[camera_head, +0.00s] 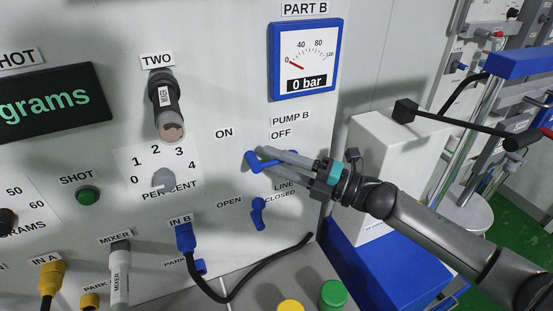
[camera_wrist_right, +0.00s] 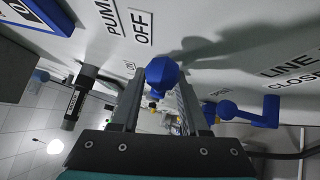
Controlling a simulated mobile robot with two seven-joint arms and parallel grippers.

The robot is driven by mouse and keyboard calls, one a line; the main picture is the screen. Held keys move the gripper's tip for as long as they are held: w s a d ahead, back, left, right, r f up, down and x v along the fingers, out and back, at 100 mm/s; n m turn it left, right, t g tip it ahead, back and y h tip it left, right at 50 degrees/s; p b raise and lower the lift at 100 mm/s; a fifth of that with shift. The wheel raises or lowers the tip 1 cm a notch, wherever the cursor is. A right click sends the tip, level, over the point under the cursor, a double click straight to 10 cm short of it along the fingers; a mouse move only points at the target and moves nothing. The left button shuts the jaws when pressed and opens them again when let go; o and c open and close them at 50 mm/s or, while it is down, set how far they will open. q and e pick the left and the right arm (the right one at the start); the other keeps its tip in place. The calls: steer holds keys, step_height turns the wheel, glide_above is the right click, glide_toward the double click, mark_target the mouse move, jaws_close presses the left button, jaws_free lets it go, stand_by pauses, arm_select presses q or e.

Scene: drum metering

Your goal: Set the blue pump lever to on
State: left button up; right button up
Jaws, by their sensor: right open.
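The blue pump lever (camera_head: 257,167) sits on the panel below the PUMP B label, with ON to its left and OFF to its upper right. My fingers partly cover it, so its exact setting is hard to tell. My right gripper (camera_head: 268,157) is open, reaching in from the right with its fingers at the lever. In the right wrist view the lever's blue knob (camera_wrist_right: 161,72) stands between the two open fingers, with no clear grip on it. My left gripper is not in view.
A second blue lever, for LINE B (camera_head: 258,213), sits just below, marked OPEN and CLOSED. The PART B gauge (camera_head: 305,57) above reads about 0 bar. A blue IN B plug (camera_head: 184,237) with a black cable is at lower left. A white box (camera_head: 385,165) stands right of the panel.

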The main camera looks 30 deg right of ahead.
stand_by(0.3)
jaws_close()
stand_by(1.3)
